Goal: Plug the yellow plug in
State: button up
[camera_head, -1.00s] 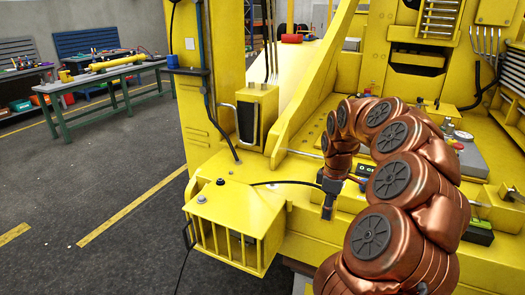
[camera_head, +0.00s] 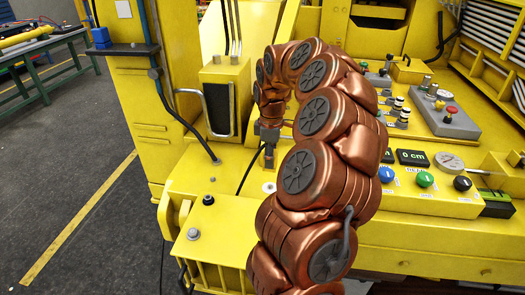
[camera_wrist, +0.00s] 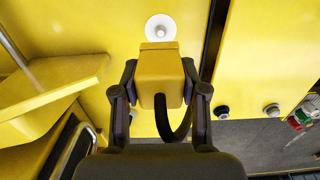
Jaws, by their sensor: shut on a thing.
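The yellow plug (camera_wrist: 160,75) sits between the fingers of my gripper (camera_wrist: 158,95) in the wrist view, with a black cable looping from it. My gripper is shut on it. A round white fitting (camera_wrist: 161,27) lies just beyond the plug's front end on the yellow surface; the picture does not settle whether they touch. In the head view my gripper (camera_head: 268,158) points down over the yellow deck, and a small pale disc (camera_head: 269,187) shows just below it. The plug is hard to make out there. The black cable (camera_head: 246,174) trails down and left.
A yellow box with a black front (camera_head: 219,97) and metal handle stands left of my gripper. A control panel with coloured buttons (camera_head: 425,180) and displays is at right. A yellow slatted box (camera_head: 205,240) is at the front. Bare floor (camera_head: 60,170) lies left.

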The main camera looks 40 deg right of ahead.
jog(key=b, duration=0.1)
send_over(270, 185)
jog(key=shift+f, duration=2.9)
jog(key=shift+s+f+b, duration=0.1)
jog(key=shift+f+b, duration=1.45)
jog(key=shift+b, duration=0.1)
dwell(0.5)
jog(key=o, duration=1.4)
jog(key=shift+c, duration=0.2)
notch_tip(270, 185, up, 12)
jog(key=shift+a, duration=0.1)
